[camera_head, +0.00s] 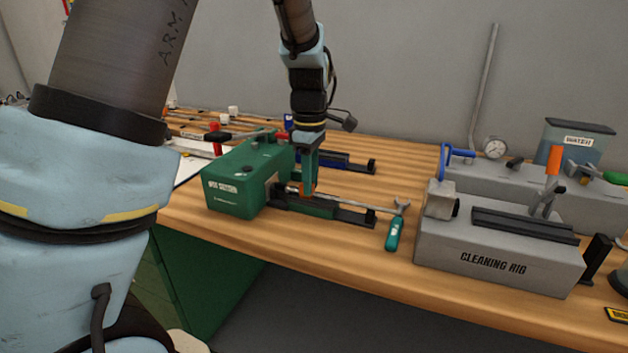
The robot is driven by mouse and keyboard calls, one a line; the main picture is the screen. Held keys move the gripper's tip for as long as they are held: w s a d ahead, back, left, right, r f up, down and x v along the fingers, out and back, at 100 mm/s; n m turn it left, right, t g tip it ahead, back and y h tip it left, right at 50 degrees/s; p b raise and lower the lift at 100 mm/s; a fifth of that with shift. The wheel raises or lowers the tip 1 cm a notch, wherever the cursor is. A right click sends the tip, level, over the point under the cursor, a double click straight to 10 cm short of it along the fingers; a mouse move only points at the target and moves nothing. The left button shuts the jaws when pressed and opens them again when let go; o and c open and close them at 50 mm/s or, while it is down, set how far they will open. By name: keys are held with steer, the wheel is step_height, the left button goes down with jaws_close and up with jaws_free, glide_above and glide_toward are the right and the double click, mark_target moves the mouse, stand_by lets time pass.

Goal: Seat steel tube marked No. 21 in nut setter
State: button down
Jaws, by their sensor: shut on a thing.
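The nut setter (232,198) is a green box with white lettering near the front edge of the wooden bench, left of centre. A dark green rail with an end stop (352,217) runs out from its right side. A thin grey steel tube (340,201) lies along and just above this rail, its left end towards the box's face. I cannot read a number on it, or tell whether its left end is inside the box. My gripper (306,192) points down over the rail, shut on the tube close to the box.
The grey cleaning rig (490,255) stands to the right, with a gauge (495,147) and water tank (578,145) behind. A blue rail (345,160) lies behind my gripper. Bare bench lies between.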

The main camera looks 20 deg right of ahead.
steer(key=shift+w+a, duration=0.45)
steer(key=c, duration=0.6)
jaws_free()
steer(key=shift+o, duration=0.3)
steer(key=shift+o, duration=1.2)
steer(key=shift+r, duration=0.1)
steer(key=shift+r+p, duration=3.45)
steer(key=shift+p, duration=0.1)
